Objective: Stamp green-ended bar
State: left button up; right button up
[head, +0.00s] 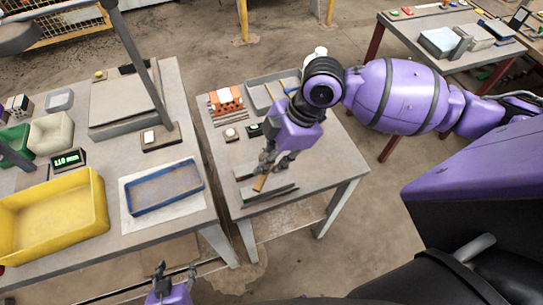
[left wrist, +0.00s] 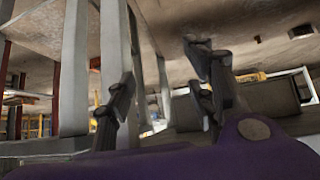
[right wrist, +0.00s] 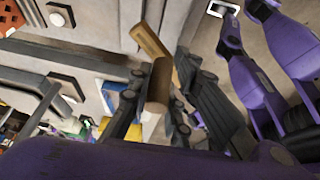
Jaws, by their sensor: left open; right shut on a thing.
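My right gripper (head: 266,168) is over the near part of the right table and shut on a brown wooden piece (head: 260,183). In the right wrist view the brown piece (right wrist: 158,85) stands between the fingers, with a lighter tan bar-like part (right wrist: 150,40) just beyond it. I cannot tell whether these are one thing. No green end shows on either. Two grey metal strips (head: 270,193) lie on the table at this gripper. My left gripper (head: 175,272) is open and empty, low in front of the left table; its fingers (left wrist: 165,85) stand apart in the left wrist view.
On the right table are a grey tray (head: 258,98), an orange brick (head: 225,100), a small round white-topped thing (head: 231,134) and a dark box with green (head: 255,130). The left table holds a yellow bin (head: 95,205) and a blue tray (head: 164,188). A gap separates the tables.

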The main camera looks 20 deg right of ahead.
jog(key=f, duration=0.1)
jog(key=b, duration=0.3)
send_over(271, 184)
jog(key=shift+s+f, duration=0.15)
jog(key=shift+f, duration=2.4)
pick_arm(q)
jog(key=f, duration=0.1)
jog(key=s+f, duration=0.1)
jog(key=shift+s+a+f, duration=0.15)
jog(key=shift+a+f, duration=0.05)
jog(key=shift+f, duration=0.15)
jog(key=shift+s, duration=0.15)
jog(key=shift+s+f+g, duration=0.3)
jog(key=shift+s+f, duration=0.15)
jog(key=shift+s, duration=0.15)
pick_arm(e)
jog(key=shift+f, duration=0.15)
jog(key=shift+f, duration=0.1)
